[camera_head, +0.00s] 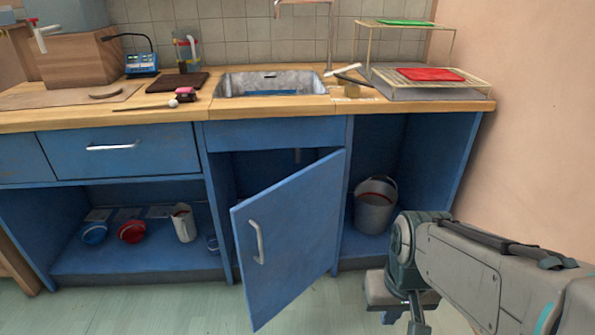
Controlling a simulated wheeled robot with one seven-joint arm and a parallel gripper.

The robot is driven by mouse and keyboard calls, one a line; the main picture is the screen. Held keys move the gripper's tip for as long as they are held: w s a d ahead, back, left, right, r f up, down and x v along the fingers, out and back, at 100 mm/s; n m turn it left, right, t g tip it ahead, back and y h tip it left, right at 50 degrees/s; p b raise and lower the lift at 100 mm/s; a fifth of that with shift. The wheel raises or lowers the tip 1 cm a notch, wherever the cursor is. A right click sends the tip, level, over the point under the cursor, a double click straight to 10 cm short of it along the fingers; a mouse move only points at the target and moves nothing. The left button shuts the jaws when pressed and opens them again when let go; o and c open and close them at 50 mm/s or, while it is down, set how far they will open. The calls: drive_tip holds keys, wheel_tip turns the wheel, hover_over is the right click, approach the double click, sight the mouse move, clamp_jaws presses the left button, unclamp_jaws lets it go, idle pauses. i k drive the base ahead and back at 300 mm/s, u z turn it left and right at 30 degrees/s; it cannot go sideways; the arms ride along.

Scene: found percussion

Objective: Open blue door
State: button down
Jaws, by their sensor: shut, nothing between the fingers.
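The blue door (290,240) under the sink stands ajar, swung out toward me. Its hinged side is at the right, by the upright beside the bucket bay. Its free left edge stands out in front of the cabinet, and the dark inside shows above and to the left of it. A silver vertical bar handle (257,242) is on its outer face near that free edge. My gripper (416,325) is at the bottom, right of the door and apart from it. It points down, is shut and holds nothing; its tips are hard to make out.
A grey bucket (374,212) stands in the open bay behind my arm. A blue bowl (94,233), a red bowl (131,232) and a white container (184,224) sit on the left lower shelf. The floor left of the door is clear. A wall bounds the right.

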sight(285, 234)
drive_tip(key=z, duration=0.05)
drive_tip(key=i, duration=0.7)
drive_tip(key=u, duration=1.45)
drive_tip(key=i, duration=0.5)
drive_tip(key=u, duration=0.1)
